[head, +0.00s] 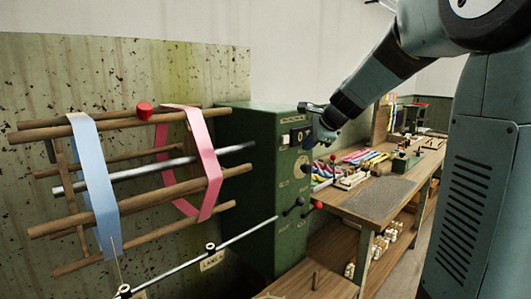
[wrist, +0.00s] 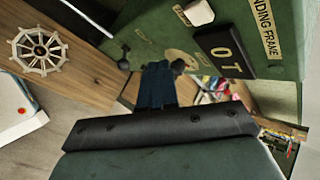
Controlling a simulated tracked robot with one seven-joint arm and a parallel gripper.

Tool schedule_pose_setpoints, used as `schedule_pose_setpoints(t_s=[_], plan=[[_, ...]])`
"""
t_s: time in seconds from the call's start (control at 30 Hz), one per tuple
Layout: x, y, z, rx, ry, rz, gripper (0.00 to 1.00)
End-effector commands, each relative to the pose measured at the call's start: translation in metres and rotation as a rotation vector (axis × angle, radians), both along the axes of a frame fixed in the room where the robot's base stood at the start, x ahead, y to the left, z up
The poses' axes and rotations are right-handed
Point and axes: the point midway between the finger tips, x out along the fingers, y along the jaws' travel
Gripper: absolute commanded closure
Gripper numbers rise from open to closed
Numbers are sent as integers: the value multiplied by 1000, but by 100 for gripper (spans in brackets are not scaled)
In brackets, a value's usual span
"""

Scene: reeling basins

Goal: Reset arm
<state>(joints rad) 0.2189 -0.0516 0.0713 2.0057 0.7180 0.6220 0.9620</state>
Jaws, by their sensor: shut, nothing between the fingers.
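My gripper (head: 312,141) hangs at the end of my raised arm, in front of the face of the green winding frame box (head: 247,180) in the head view. The fingers point down and to the left. In the wrist view my gripper (wrist: 157,82) shows as dark blue fingers close together, shut and empty. Behind them is the green box (wrist: 160,32) with a black O/T switch plate (wrist: 223,50) and a white block (wrist: 198,12). I cannot tell whether the fingers touch the box.
A wooden reel (head: 135,185) with a blue band (head: 95,180) and a pink band (head: 206,165) stands left of the box. A cluttered workbench (head: 375,203) runs along the right. The wrist view shows a pale spoked wheel (wrist: 39,50) at left.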

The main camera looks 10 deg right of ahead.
Motion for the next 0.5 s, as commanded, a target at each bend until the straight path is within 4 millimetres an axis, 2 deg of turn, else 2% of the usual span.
schedule_pose_setpoints(t_s=[0.2, 0.5], plan=[[-71, 19, 8, -230, -35, 238, 100], [-182, 29, -1, -600, -72, 629, 100]])
